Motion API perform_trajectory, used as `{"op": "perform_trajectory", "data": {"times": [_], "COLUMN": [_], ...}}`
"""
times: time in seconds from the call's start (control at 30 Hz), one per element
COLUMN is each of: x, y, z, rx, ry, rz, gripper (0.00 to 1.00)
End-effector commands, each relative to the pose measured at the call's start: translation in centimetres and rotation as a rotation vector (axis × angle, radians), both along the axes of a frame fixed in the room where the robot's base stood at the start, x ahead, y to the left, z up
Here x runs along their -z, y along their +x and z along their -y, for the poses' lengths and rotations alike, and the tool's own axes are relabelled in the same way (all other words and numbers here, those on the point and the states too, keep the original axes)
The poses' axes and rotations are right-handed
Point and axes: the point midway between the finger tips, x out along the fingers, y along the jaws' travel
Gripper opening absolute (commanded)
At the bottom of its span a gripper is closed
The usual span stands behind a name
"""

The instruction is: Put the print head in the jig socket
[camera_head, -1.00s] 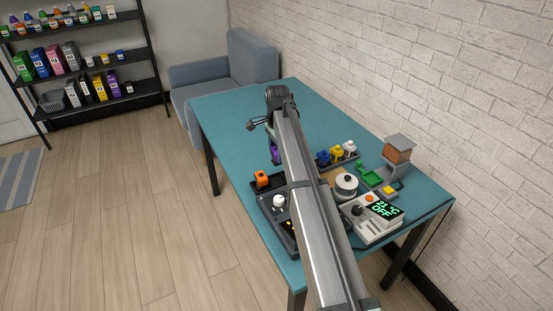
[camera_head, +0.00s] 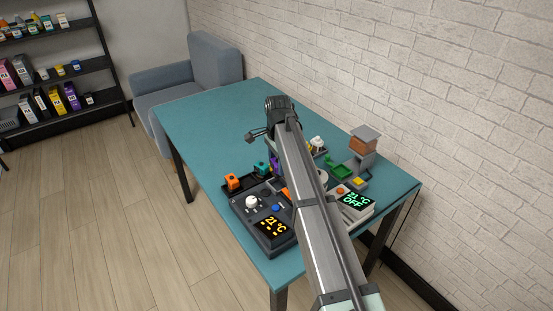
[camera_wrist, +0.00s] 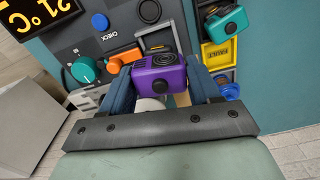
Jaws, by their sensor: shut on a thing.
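My gripper (camera_wrist: 158,78) is shut on a purple print head (camera_wrist: 158,74), a block with a dark round knob on its front and dark rings on top. In the wrist view its two blue fingers sit on either side of it. It is held near the dark grey console (camera_head: 251,213), by an orange part (camera_wrist: 123,60) and a grey recess (camera_wrist: 156,40). I cannot tell for sure whether that recess is the jig socket, or whether the print head touches anything. In the head view my arm hides much of this area.
An orange block (camera_head: 233,182) and a teal block (camera_wrist: 222,22) stand beside the console. A yellow "PAINT" compartment (camera_wrist: 218,54) and a blue part (camera_wrist: 228,88) are close by. A white unit (camera_head: 357,203) reads OFF. The far part of the teal table (camera_head: 215,112) is clear.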

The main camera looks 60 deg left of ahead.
Motion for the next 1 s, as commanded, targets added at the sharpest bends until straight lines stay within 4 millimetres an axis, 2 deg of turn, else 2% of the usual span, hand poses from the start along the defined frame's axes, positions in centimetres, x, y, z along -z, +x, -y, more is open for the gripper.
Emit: {"op": "perform_trajectory", "data": {"times": [0.6,1.0], "x": [4.6,4.9], "y": [0.0,0.0], "z": [0.0,0.0], "rx": [0.000,0.000], "ry": [0.000,0.001], "rz": [0.000,0.000], "gripper": [0.27,0.27]}}
